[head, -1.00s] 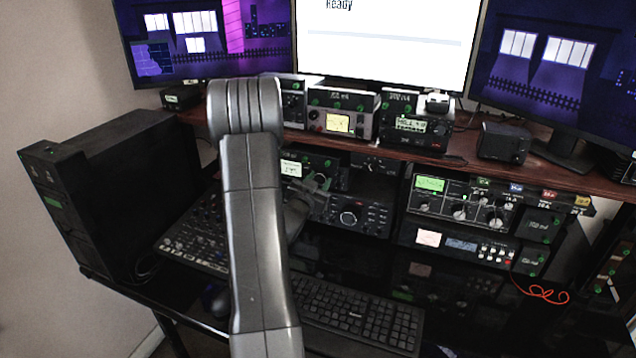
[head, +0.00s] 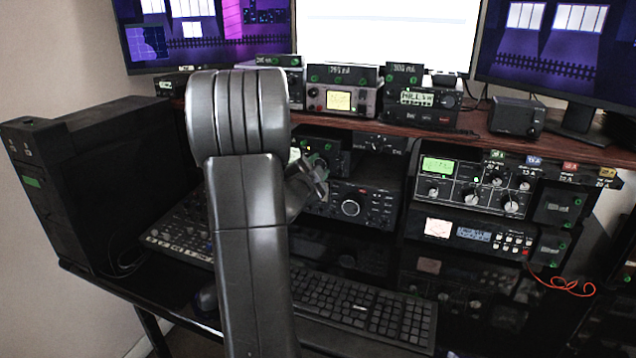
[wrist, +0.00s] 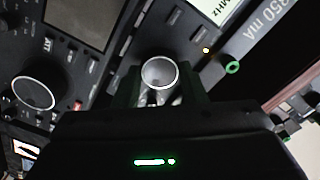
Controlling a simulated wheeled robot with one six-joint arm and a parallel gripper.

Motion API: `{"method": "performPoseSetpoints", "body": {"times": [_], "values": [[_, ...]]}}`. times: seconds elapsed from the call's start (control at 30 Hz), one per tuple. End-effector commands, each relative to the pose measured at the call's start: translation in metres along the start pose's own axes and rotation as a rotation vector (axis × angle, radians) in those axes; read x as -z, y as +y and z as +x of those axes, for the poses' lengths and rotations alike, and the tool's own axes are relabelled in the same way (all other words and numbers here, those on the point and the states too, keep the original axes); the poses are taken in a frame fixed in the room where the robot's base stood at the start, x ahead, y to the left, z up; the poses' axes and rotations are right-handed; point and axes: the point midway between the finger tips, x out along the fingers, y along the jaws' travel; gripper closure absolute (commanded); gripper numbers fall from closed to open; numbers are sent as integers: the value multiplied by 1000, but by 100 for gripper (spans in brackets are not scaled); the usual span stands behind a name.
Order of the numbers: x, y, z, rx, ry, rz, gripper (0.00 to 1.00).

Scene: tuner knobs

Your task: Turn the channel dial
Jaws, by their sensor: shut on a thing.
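A round silver-rimmed knob (wrist: 159,73), which I take to be the channel dial, stands out from a black radio front in the wrist view. My gripper (wrist: 162,92) is shut on this knob, with one dark finger on each side of it. In the head view my gripper (head: 316,180) is at the radio on the shelf below the monitors, left of centre. There the knob itself is hidden or too small to make out.
A larger silver-ringed knob (wrist: 34,93) and a dark screen (wrist: 78,22) are on the left in the wrist view. The head view shows a radio with a big dial (head: 350,207), a keyboard (head: 365,308), and a wooden shelf edge (head: 450,137) above.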

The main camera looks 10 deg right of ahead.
Motion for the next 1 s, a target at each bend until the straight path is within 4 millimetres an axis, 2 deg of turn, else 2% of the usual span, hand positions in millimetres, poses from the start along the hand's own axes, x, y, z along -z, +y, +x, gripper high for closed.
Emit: {"method": "performPoseSetpoints", "body": {"times": [0.03, 0.6, 1.0], "values": [[-4, 5, 0, 1, 2, 48, 85], [-3, 5, 0, 1, 1, 588, 85], [-2, 4, 0, -1, 1, 903, 85]]}}
